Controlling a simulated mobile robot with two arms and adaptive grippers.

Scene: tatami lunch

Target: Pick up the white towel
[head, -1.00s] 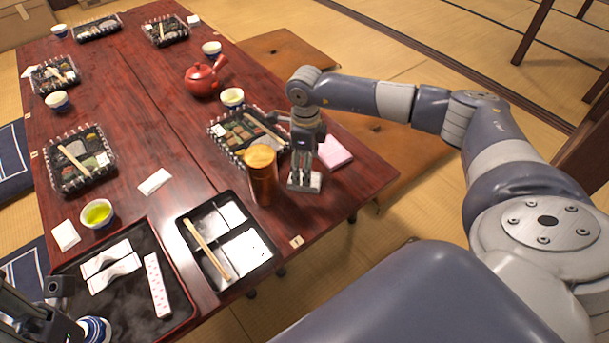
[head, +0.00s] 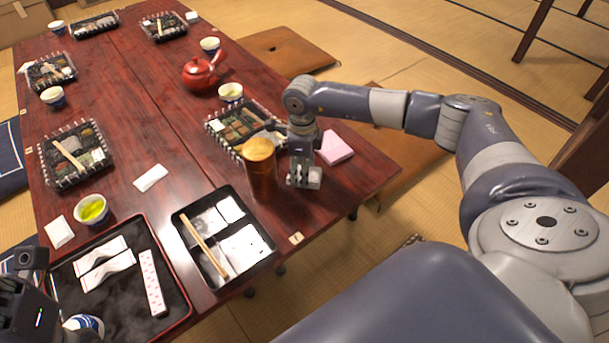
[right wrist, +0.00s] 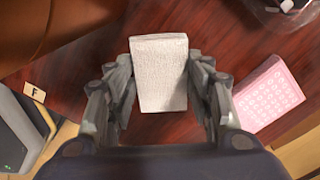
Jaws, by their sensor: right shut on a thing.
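A white towel (head: 315,178), a small folded block, is at the right gripper's fingertips near the table's right edge. In the right wrist view the towel (right wrist: 159,75) stands between the two fingers. My right gripper (head: 303,181) points down and is shut on it; its fingers (right wrist: 160,92) flank the towel's sides. I cannot tell whether the towel touches the table. My left gripper (head: 25,285) is only partly in view at the lower left corner, and its fingers cannot be made out clearly.
A copper-coloured cylinder (head: 260,172) stands close to the left of the right gripper. A pink pad (head: 335,148) lies just right of it. A bento box (head: 232,130) is behind. A black divided box (head: 246,269) and a red-rimmed tray (head: 125,300) are in front.

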